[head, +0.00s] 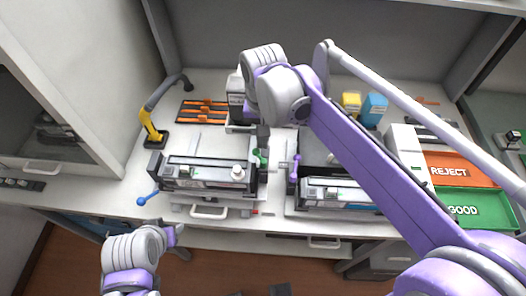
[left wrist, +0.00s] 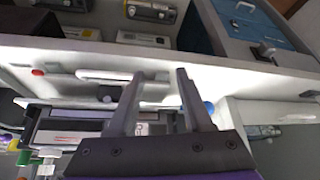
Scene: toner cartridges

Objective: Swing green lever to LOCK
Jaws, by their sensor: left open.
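The green lever (head: 260,158) stands at the right end of the left cartridge station (head: 210,172). My right gripper (head: 263,140) points down right above the green lever, at or very near its top. The arm and small size hide whether its fingers are shut or touch the lever. No LOCK marking is readable. My left gripper (head: 176,234) is low in front of the bench, away from the lever. In the left wrist view its two fingers (left wrist: 158,95) are apart with nothing between them. A green part shows there at the left edge (left wrist: 22,157).
A blue-knobbed lever (head: 142,201) sticks out at the left station's front left. A second station with a purple lever (head: 294,168) stands to the right. Red REJECT (head: 455,170) and green GOOD (head: 470,208) trays lie far right. A yellow-black tool (head: 152,128) stands at left.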

